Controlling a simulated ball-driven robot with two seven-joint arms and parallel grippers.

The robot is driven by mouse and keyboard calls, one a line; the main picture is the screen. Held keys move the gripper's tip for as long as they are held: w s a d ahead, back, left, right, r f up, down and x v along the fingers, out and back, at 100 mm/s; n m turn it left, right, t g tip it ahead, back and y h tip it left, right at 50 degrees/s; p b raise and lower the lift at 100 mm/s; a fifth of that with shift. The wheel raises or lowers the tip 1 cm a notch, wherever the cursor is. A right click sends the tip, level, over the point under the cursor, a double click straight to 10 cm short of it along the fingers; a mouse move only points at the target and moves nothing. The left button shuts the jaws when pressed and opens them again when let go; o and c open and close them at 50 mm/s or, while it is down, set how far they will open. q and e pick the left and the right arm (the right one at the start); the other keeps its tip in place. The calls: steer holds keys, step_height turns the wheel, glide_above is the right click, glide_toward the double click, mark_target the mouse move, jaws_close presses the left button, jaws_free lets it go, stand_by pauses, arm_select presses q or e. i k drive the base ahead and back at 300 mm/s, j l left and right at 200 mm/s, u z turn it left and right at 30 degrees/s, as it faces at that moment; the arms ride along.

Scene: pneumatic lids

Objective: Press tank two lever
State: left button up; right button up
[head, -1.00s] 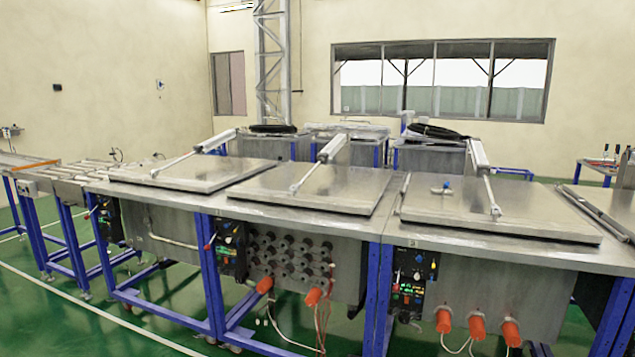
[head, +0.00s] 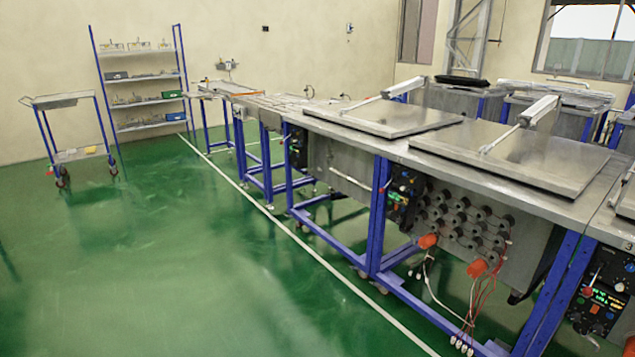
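The middle tank, which I take to be tank two, has a flat metal lid (head: 515,155) lying shut, with a pneumatic cylinder (head: 538,110) joined to its top. Its front (head: 465,222) carries rows of round grey fittings. A small black control panel (head: 404,196) with lit displays is at the left of that front. A thin lever with a red tip (head: 387,186) sticks out at the panel's left side; its exact position is too small to tell. Neither of my grippers is in view.
Another shut lid (head: 388,116) lies to the left, with its own panel (head: 297,146) below. A third panel (head: 603,293) is at the lower right. Blue legs (head: 377,215) and orange plugs (head: 428,241) edge the bench. Green floor (head: 170,260) is open; a trolley (head: 72,150) and shelf (head: 143,90) stand far left.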

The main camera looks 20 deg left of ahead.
mark_target(381, 190)
steer(key=u, duration=0.35)
steer(key=i+j, duration=0.1)
steer(key=i, duration=0.5)
steer(key=i+j, duration=0.15)
steer(key=i, duration=0.45)
steer(key=i+j, duration=0.1)
steer(key=i, duration=0.5)
steer(key=i+j+z, duration=0.1)
steer(key=i, duration=0.5)
steer(key=i+j, duration=0.2)
steer(key=i, duration=0.35)
